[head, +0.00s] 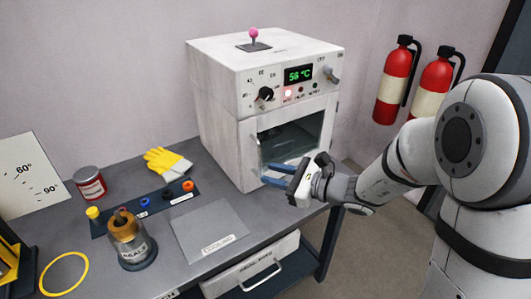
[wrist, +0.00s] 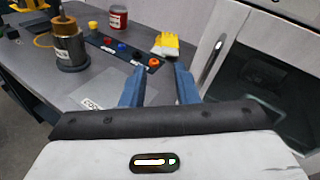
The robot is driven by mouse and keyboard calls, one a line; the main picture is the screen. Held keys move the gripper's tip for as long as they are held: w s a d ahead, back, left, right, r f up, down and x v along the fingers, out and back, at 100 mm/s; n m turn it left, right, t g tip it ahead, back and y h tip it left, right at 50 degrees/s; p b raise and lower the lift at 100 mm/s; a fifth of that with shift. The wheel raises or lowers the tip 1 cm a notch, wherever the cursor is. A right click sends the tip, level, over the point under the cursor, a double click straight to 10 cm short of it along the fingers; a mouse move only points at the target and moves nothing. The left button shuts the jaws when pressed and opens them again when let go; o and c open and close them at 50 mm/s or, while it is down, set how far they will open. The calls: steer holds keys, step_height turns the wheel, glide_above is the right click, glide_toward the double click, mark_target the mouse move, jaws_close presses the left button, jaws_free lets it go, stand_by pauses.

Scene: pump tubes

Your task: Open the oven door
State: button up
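The white oven (head: 222,130) stands on the back right of the workbench, with a green "56 °C" display on its upper front. Its windowed door (head: 292,135) looks shut. The door's upright handle (head: 256,152) is on the left side of the door; it also shows in the wrist view (wrist: 212,61), right of my fingers. My gripper (head: 272,174) is in front of the lower part of the door. Its two blue fingers are apart in the wrist view (wrist: 160,75), with nothing between them. The handle is outside the fingers.
A yellow glove (head: 167,162), a dark strip (head: 125,219) with coloured rings, a red can (head: 90,184), a "SEALS" jar (head: 131,243) and a grey plate (head: 208,231) lie left of the oven. A pink-knobbed lever (head: 254,36) tops the oven. Fire extinguishers (head: 396,82) hang at right.

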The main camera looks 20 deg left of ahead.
mark_target(259, 154)
steer(key=w+a+f+m+t, duration=0.1)
steer(key=w+a+m, duration=0.1)
steer(key=w, duration=0.1)
steer(key=w+a+f+m+t, duration=0.1)
steer(key=w+a+m+t, duration=0.1)
steer(key=w+a, duration=0.1)
steer(key=w+a+f+m+t, duration=0.1)
steer(key=w+a+m+t, duration=0.1)
steer(key=w, duration=0.2)
steer(key=shift+w+a+f, duration=0.15)
steer(key=shift+w+a, duration=0.1)
steer(key=shift+w, duration=0.1)
jaws_close()
